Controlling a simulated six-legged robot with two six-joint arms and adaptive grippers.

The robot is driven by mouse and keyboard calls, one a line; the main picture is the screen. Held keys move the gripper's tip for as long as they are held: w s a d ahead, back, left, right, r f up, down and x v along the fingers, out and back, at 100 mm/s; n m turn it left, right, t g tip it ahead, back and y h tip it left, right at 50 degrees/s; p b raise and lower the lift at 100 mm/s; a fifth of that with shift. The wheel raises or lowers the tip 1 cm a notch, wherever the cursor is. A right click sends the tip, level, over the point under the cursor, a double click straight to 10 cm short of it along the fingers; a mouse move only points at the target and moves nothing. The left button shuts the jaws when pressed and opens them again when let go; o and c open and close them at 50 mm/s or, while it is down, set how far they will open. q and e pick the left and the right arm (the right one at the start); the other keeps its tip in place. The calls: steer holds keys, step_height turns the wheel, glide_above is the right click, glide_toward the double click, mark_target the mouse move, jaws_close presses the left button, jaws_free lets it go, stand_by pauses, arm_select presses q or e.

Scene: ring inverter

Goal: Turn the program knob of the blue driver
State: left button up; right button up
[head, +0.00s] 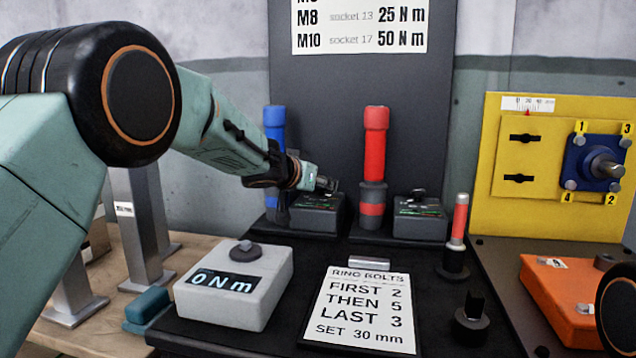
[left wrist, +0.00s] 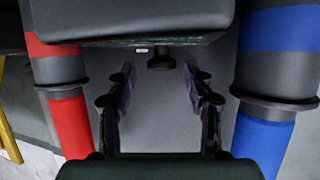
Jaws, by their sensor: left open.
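The blue driver (head: 275,122) stands upright at the back left of the dark bench, with its grey box (head: 318,217) beside it. My left gripper (head: 322,184) reaches in from the left just above this box and hides most of the knob in the head view. In the left wrist view, which is upside down, the box (left wrist: 135,22) is at the top and its dark knob (left wrist: 161,61) points down. The open fingers of my left gripper (left wrist: 160,72) stand on either side of the knob, with visible gaps. The blue driver (left wrist: 275,90) is at the right there. My right gripper is out of view.
A red driver (head: 375,145) with its own grey box (head: 420,222) stands close to the right. In front are a white tester (head: 235,292) reading 0 Nm and an instruction card (head: 362,312). A yellow panel (head: 555,215) and an orange box (head: 560,300) are at the right.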

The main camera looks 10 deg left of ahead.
arm_select(q)
steer(key=shift+w+f, duration=0.25)
steer(key=shift+w, duration=0.15)
jaws_close()
steer(key=m+h+p, duration=0.1)
steer(key=p, duration=0.3)
steer(key=m+g+h+p, duration=0.1)
steer(key=p, duration=0.4)
steer(key=r+h+p, duration=0.1)
steer(key=p, duration=0.3)
steer(key=shift+w+a+m+p, duration=0.15)
steer(key=shift+a+m+p, duration=0.15)
steer(key=shift+m, duration=0.1)
steer(key=shift+f+p, duration=0.1)
steer(key=shift+p, duration=0.45)
steer(key=shift+f+g, duration=0.2)
steer(key=shift+g, duration=0.1)
jaws_free()
steer(key=shift+f, duration=0.15)
